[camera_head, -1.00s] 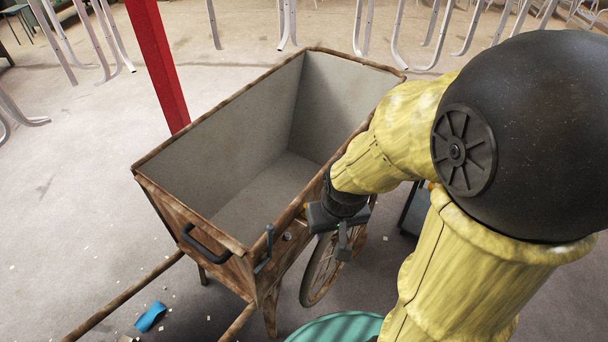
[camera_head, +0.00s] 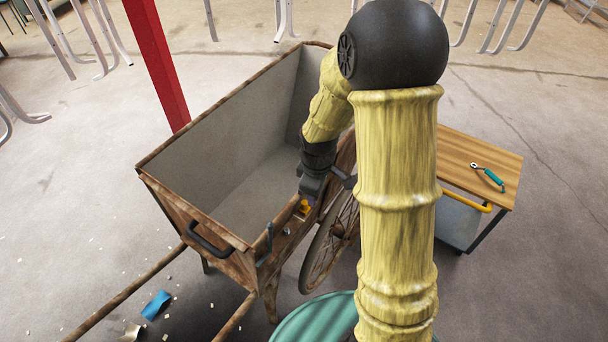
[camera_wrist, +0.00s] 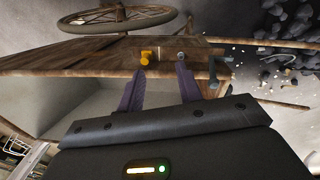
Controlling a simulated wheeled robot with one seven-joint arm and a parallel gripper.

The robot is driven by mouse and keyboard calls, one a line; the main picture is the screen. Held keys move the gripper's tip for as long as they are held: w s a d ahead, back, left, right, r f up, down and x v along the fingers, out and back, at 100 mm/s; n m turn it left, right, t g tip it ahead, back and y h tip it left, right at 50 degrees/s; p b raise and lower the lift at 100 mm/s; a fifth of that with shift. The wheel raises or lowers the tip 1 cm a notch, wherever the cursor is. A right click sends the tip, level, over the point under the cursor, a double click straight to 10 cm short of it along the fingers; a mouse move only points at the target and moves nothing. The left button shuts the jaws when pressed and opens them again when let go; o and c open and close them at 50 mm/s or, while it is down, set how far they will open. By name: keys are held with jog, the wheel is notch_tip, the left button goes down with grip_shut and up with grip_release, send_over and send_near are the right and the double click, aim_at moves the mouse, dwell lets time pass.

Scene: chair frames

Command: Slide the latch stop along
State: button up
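The wooden handcart box (camera_head: 205,213) has several fittings on its right side panel. A small orange piece (camera_head: 304,206) sits near the rim; it also shows in the wrist view (camera_wrist: 148,56). I cannot tell whether it is the latch stop. A small silver round fitting (camera_wrist: 182,55) is to its right there, then a dark lever (camera_wrist: 215,72), also visible in the head view (camera_head: 266,243). My gripper (camera_wrist: 160,68) is open and empty. Its fingers point at the panel, the left tip just below the orange piece, the right tip below the silver fitting. Contact is unclear.
A spoked wheel (camera_head: 330,240) stands beside the cart. A black handle (camera_head: 207,242) is on the cart's end. A wooden-topped trolley (camera_head: 478,160) with a teal-handled tool (camera_head: 490,178) stands right. A red post (camera_head: 158,65) rises behind. A green round object (camera_head: 315,320) is in front.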

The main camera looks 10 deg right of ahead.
jog(key=w+f+n+p, duration=0.3)
jog(key=n, duration=0.2)
jog(key=w+f+n+g+p, duration=0.1)
jog(key=w+f+n+p, duration=0.2)
jog(key=n, duration=0.2)
jog(key=w+f+n+p, duration=0.3)
jog(key=w+n, duration=0.1)
jog(key=n, duration=0.1)
jog(key=shift+a, duration=0.15)
jog(key=shift+f+n, duration=0.25)
jog(key=shift+n, duration=0.05)
jog(key=shift+w, duration=0.1)
jog(key=shift+f, duration=0.15)
